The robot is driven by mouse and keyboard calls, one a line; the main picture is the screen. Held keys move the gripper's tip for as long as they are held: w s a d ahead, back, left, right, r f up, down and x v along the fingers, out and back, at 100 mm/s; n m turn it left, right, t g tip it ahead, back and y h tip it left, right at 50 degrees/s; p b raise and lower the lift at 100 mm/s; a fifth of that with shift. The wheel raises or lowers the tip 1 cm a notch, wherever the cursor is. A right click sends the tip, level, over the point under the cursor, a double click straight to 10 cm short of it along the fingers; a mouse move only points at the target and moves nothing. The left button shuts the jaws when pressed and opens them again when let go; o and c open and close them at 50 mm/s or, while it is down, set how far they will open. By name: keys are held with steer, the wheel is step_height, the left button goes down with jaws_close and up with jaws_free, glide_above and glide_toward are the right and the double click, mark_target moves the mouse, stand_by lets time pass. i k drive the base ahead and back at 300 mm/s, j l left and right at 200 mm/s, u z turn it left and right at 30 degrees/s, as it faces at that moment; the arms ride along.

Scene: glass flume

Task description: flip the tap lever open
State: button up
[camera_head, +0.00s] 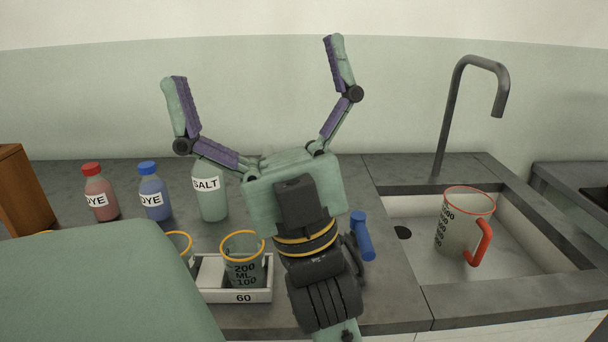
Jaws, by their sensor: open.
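The dark grey tap (446,120) rises behind the sink, and its spout hooks over to the right above the basin. A blue bar-shaped handle (362,238) shows just right of my wrist, partly hidden by it. It may be the tap lever, but its mounting is hidden and I cannot tell its setting. My gripper (254,62) is wide open and empty, its two fingers spread upward in front of the wall. It is left of the tap, and its fingers appear clear of the blue handle and the tap.
A red-rimmed jug (457,222) stands in the sink (408,261). On the counter (389,302) are a red dye bottle (101,200), a blue dye bottle (155,200), a salt bottle (211,200) and a yellow-rimmed beaker (243,262) in a white tray (245,297).

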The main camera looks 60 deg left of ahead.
mark_target(358, 218)
steer(key=k+u, duration=0.25)
steer(key=u, duration=0.2)
steer(key=k+j+u, duration=0.2)
steer(key=u, duration=0.25)
steer(key=k, duration=0.1)
